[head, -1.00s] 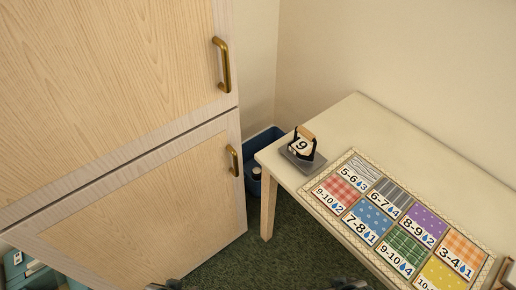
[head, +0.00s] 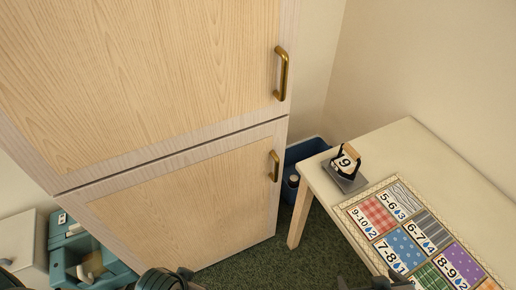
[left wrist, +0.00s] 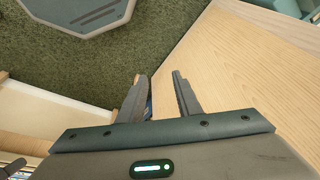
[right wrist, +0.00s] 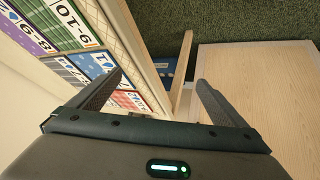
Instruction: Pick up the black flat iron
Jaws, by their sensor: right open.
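In the head view only dark parts of my arms show at the bottom edge.
A tall wooden cabinet (head: 190,200) with brass handles fills the left and middle. A blue bin (head: 302,155) stands between it and the table (head: 400,145). A mat (head: 358,203) of numbered fabric cards lies on the table. A teal container (head: 112,255) stands lower left. Green carpet (head: 240,262) is clear.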

